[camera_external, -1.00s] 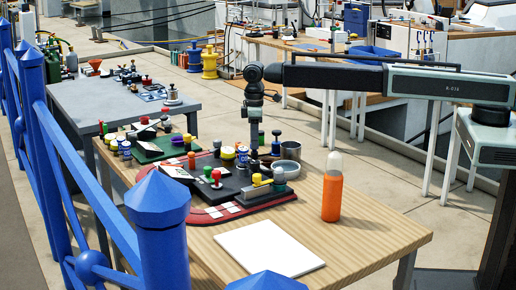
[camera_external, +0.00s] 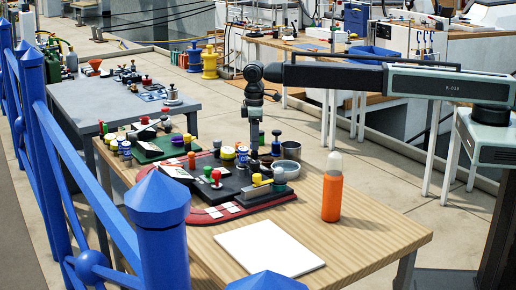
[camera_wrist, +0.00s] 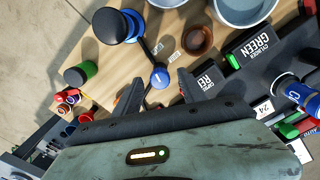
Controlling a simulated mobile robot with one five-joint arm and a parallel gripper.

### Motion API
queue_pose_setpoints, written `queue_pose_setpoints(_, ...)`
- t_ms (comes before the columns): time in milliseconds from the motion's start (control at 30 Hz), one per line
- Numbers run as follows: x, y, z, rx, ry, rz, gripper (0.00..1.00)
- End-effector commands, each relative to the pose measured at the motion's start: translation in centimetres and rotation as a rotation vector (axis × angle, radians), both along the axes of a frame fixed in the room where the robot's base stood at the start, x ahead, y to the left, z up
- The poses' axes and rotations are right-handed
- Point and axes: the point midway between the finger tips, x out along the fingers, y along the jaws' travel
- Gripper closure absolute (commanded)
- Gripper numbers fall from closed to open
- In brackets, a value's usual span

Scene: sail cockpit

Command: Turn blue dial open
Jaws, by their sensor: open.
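The blue dial (camera_wrist: 159,77) is a small round blue knob with a pale mark on top, in the wrist view. It sits between the two fingertips of my gripper (camera_wrist: 158,84), with a finger on either side. The fingers are apart, and I cannot tell whether either one touches the dial. In the external view my gripper (camera_external: 254,148) points straight down over the crowded part of the wooden table. I cannot make out the blue dial there.
A brown cup (camera_wrist: 198,40) and a metal bowl (camera_wrist: 245,10) are near the right finger.

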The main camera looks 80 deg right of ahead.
Motion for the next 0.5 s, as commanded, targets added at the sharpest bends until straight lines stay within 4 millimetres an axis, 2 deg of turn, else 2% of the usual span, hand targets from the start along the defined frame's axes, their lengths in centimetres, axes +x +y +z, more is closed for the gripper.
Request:
queue_pose_setpoints(167, 0.0, 0.0, 2.5, 0.0, 0.0, 0.0, 0.51)
queue_pose_setpoints(400, 0.0, 0.0, 6.9, 0.0, 0.0, 0.0, 0.51)
queue_pose_setpoints(500, 0.0, 0.0, 7.8, 0.0, 0.0, 0.0, 0.51)
